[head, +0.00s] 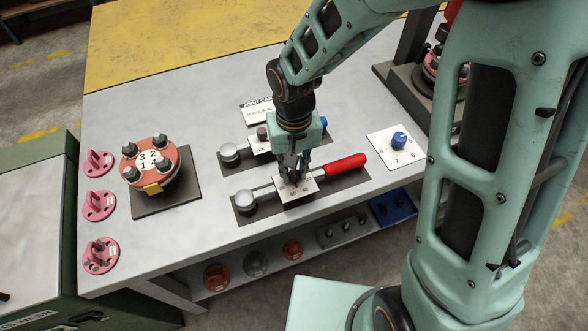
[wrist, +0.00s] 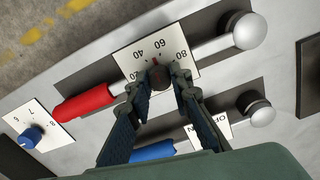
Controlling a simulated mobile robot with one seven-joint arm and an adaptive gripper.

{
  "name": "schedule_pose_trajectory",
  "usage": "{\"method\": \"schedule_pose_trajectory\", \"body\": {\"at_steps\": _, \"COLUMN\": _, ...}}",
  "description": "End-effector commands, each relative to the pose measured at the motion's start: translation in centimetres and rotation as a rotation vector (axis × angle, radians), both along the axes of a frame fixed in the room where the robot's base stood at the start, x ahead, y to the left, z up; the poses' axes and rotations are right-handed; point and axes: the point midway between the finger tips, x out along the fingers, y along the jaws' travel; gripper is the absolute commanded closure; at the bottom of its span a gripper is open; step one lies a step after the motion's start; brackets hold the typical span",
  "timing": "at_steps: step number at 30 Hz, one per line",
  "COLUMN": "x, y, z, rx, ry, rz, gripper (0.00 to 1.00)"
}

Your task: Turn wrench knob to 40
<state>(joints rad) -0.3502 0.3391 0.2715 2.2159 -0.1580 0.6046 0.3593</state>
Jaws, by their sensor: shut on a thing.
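The wrench with the red handle (head: 345,163) lies on a dark base near the front of the table. Its middle bears a white dial plate (wrist: 128,62) with marks including 40, 60 and 80. In the wrist view a small dark knob (wrist: 160,77) stands at the plate's edge nearest my gripper. My gripper (head: 294,178) points down over this plate, and its two fingers are shut on the knob, one on each side. The fingers hide part of the knob and the plate.
A second wrench with a blue handle (wrist: 153,152) and an OFF/ON plate (wrist: 212,129) lies just behind. A blue knob (head: 399,140) on a white numbered plate is to the right. A numbered red flange (head: 150,162) and pink pieces (head: 98,204) are left.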

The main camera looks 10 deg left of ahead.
Motion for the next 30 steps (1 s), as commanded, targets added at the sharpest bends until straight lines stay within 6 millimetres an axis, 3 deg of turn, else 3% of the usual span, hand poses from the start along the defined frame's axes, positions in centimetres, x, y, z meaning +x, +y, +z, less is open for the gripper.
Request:
{"method": "schedule_pose_trajectory", "body": {"at_steps": 15, "x": 0.07, "y": 0.03, "z": 0.10, "rx": 0.001, "ry": -0.002, "rz": 0.380, "gripper": 1.00}}
{"method": "schedule_pose_trajectory", "body": {"at_steps": 30, "x": 0.07, "y": 0.07, "z": 0.09, "rx": 0.001, "ry": -0.003, "rz": 0.479, "gripper": 1.00}}
